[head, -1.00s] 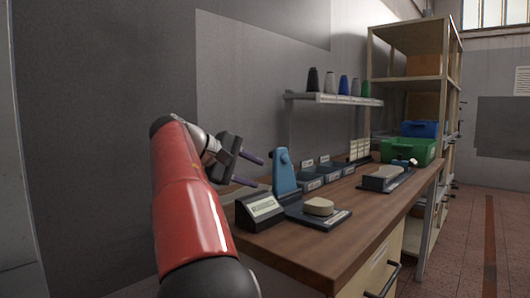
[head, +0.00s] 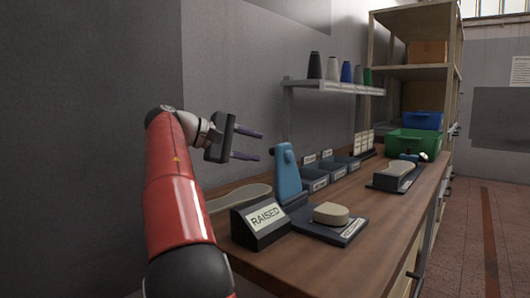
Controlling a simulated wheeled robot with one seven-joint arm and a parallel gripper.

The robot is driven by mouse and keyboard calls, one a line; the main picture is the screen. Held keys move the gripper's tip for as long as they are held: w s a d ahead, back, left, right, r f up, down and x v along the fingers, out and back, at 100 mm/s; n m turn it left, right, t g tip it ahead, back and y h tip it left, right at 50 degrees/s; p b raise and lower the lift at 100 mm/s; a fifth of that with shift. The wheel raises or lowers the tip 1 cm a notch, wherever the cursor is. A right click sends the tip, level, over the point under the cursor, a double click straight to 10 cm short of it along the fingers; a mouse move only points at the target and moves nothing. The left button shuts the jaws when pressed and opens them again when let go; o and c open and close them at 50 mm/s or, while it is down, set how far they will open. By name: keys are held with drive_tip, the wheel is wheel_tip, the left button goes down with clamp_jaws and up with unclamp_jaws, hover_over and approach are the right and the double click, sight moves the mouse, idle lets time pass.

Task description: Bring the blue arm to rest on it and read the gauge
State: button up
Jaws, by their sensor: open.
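The blue arm (head: 287,174) stands upright at the back of a dark gauge base (head: 335,232) on the workbench. A beige block (head: 331,213) lies on that base, with the blue arm apart from it. A dark wedge-shaped display (head: 262,223) in front reads "RAISED". My gripper (head: 248,145) is open and empty, in the air to the left of the blue arm and above the bench. Its two purple-grey fingers point right, towards the blue arm, with a gap between them and it.
A flat beige sole shape (head: 238,198) lies behind the display. Small labelled bins (head: 337,168) line the wall side. A second dark stand (head: 395,177) with a beige piece and a green crate (head: 412,142) are farther along. A shelf (head: 335,87) with thread cones hangs above. The bench's front right is clear.

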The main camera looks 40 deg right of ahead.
sight(272, 150)
drive_tip(key=shift+x, duration=2.2)
drive_tip(key=c, duration=0.9)
drive_tip(key=shift+s, duration=0.1)
